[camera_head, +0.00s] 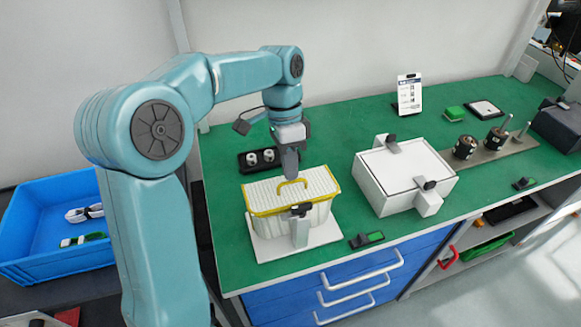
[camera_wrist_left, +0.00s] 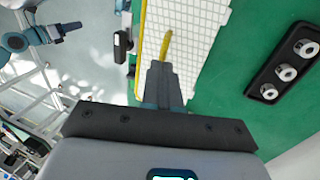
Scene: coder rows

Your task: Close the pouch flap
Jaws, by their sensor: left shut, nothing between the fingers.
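The pouch (camera_head: 318,212) is white with yellow trim and stands on a white base plate (camera_head: 264,246) near the table's front edge. Its gridded flap (camera_head: 318,181) spans the top, with a yellow loop handle (camera_head: 292,183) on it. Whether the flap's front edge touches the body, I cannot tell. My left gripper (camera_head: 290,172) points down at the flap beside the handle, shut and empty. In the left wrist view its shut fingers (camera_wrist_left: 162,85) overlap the yellow handle (camera_wrist_left: 166,45) and flap (camera_wrist_left: 190,30); contact is unclear. A teal arm at upper left there has a small dark end, apparently my right gripper (camera_wrist_left: 68,28).
A dark holder with white rolls (camera_head: 259,160) lies behind the pouch. A white box (camera_head: 404,176) with clamps stands to the right. A small green-and-black item (camera_head: 367,239) lies at the front edge. A blue bin (camera_head: 52,222) is at left. Green table between pouch and box is clear.

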